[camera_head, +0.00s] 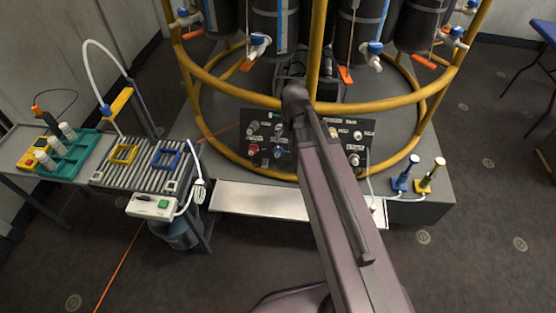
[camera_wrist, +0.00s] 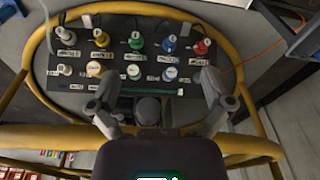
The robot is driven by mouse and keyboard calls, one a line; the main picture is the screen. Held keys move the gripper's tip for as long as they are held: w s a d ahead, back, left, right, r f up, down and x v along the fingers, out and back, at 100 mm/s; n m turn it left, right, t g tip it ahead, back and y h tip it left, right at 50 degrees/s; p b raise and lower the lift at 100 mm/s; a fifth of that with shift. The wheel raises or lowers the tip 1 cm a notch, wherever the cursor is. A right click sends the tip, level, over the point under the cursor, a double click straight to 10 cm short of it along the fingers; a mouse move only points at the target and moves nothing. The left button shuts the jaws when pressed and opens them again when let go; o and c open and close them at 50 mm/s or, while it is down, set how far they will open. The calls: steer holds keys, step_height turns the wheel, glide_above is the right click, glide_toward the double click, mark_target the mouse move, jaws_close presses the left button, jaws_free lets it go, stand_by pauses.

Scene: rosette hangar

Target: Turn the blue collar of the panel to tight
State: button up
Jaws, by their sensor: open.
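The dark panel (camera_head: 265,163) stands low inside the yellow ring frame, and my arm covers its middle. In the wrist view the panel (camera_wrist: 119,58) bears two rows of colored fittings. A blue collar (camera_wrist: 170,43) with a pale cap sits in the row farther from my gripper, between green and red ones. A blue-rimmed white fitting (camera_wrist: 169,73) sits in the nearer row. In the head view a blue fitting (camera_head: 278,152) shows beside a red one. My gripper (camera_wrist: 157,85) is open and empty, its fingers apart in front of the panel's near edge. The head view does not clearly show it.
Yellow rails (camera_head: 250,93) ring the panel, and one yellow tube (camera_wrist: 55,138) crosses close to my gripper. Dark cylinders with valves (camera_head: 275,30) hang above. A ribbed bench (camera_head: 130,176) stands left. Blue and yellow handles (camera_head: 403,176) stand right. Floor at right front is clear.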

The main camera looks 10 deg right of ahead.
mark_target(278, 151)
steer(key=w+f+m+t+b, duration=0.1)
steer(key=w+f+b, duration=0.7)
steer(key=f+b, duration=0.2)
steer(key=w+f+m+t+b, duration=0.2)
steer(key=w+f+b, duration=0.6)
steer(key=f+b, duration=0.3)
steer(key=shift+m, duration=0.3)
steer(key=shift+r, duration=0.1)
steer(key=shift+w+f, duration=0.1)
steer(key=shift+f, duration=0.15)
steer(key=b+x, duration=1.2)
steer(key=x, duration=0.1)
steer(key=shift+w, duration=0.2)
steer(key=shift+f, duration=0.1)
steer(key=shift+c, duration=0.2)
